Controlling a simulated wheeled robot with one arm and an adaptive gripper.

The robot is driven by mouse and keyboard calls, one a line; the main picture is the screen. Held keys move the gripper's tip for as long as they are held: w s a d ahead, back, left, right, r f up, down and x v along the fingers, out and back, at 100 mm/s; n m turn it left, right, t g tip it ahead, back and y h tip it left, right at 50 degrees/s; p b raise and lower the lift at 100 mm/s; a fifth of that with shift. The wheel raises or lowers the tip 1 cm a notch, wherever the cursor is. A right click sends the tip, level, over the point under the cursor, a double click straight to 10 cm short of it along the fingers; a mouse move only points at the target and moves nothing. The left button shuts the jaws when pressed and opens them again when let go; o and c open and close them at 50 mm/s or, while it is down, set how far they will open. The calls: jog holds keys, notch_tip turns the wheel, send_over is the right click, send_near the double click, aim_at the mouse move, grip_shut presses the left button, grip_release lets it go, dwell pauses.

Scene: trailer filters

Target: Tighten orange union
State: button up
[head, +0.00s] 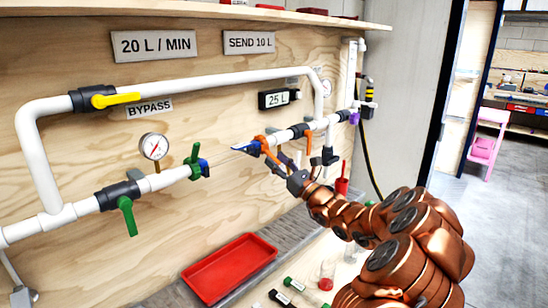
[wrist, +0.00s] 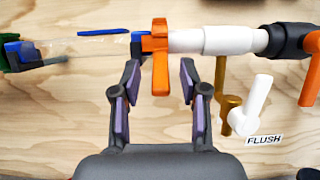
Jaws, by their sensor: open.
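The orange union (wrist: 159,52) is a ring on the pipe line with a tab hanging down, between a blue fitting and the white pipe in the wrist view. It also shows in the head view (head: 262,143). My gripper (wrist: 160,82) is open, its purple-padded fingers spread left and right of the lower end of the tab. There is a visible gap between the tab and each finger. In the head view my gripper (head: 279,166) is close to the union, at its lower right. A clear filter tube (wrist: 90,47) lies left of the union.
A valve with an orange handle (wrist: 311,75) sits right of the union. A green union (head: 193,160) is further left. A red tray (head: 231,268) lies below.

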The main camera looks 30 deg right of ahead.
jog(key=shift+x, duration=1.05)
grip_shut()
